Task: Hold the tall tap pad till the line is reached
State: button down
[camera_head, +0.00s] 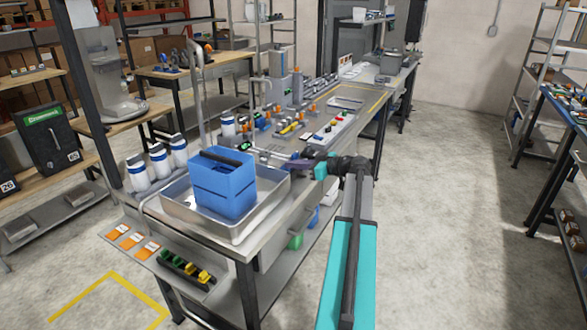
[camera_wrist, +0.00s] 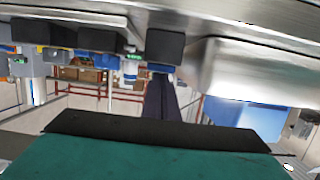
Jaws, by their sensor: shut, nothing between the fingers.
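A tall grey tap (camera_head: 198,95) rises behind a blue container (camera_head: 222,190), its curved top high above it. The container stands upright in a steel basin (camera_head: 262,222) at the bench's near end; its inside level cannot be seen. My gripper (camera_head: 262,150) is behind and right of the container, pointing left over the bench. In the wrist view my dark fingers (camera_wrist: 160,98) are shut together and empty, their tips close to a dark block (camera_wrist: 165,48). I cannot tell whether they touch it or whether it is the tap pad. The container's blue side (camera_wrist: 245,112) shows at right.
Several white bottles with blue bands (camera_head: 158,160) stand left of the basin. Orange cards (camera_head: 133,240) and a small dark rack (camera_head: 186,269) lie on the low front shelf. Small parts crowd the bench behind my gripper. The floor (camera_head: 440,210) at right is clear.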

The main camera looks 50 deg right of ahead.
jog(key=shift+s+f+b, duration=0.1)
jog(key=shift+f+b, duration=0.25)
jog(key=shift+f, duration=0.3)
jog(key=shift+a+f, duration=0.15)
dwell(2.3)
dwell(1.6)
jog(key=shift+r, duration=0.8)
jog(key=s+d+r+b, duration=0.2)
jog(key=s+r, duration=0.4)
jog(key=s, duration=0.3)
jog(key=shift+s+d, duration=0.2)
jog(key=shift+d, duration=0.1)
dwell(0.4)
